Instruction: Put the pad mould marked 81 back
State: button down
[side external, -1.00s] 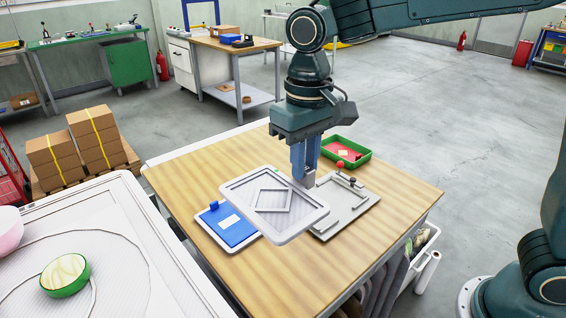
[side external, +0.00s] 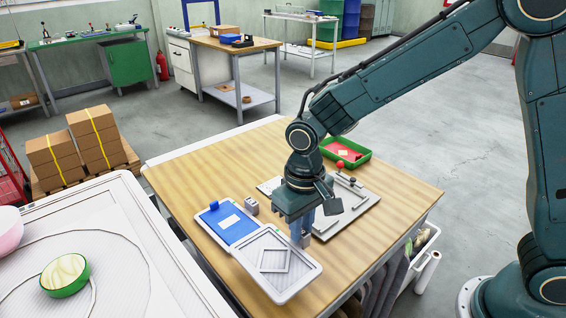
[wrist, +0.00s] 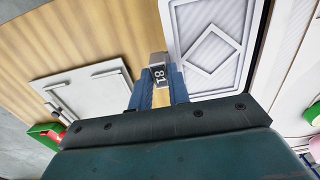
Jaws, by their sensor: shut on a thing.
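The pad mould marked 81 is a white ribbed tray with a raised square frame (side external: 248,250) in the side view. It also shows at upper right in the wrist view (wrist: 181,47). My gripper (side external: 305,238) is shut on the mould's grey end block, whose number 81 reads between my fingers (wrist: 158,73) in the wrist view. The mould is low over the front of the wooden table, just in front of the blue-topped tray (side external: 231,221). I cannot tell whether it touches the table.
A grey plate with clamps (side external: 362,200) lies right of my gripper, with a green bin (side external: 346,152) behind it. A small grey block (side external: 251,206) sits beside the blue-topped tray. A white surface with a green round piece (side external: 65,276) stands at left. The table's back left (side external: 215,170) is clear.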

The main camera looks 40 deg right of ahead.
jog(key=shift+f, duration=0.15)
jog(key=shift+f, duration=2.1)
jog(key=c, duration=1.3)
grip_release()
jog(key=shift+f, duration=0.15)
notch_tip(320, 180, up, 12)
jog(key=shift+r, duration=0.15)
jog(key=shift+d, duration=0.1)
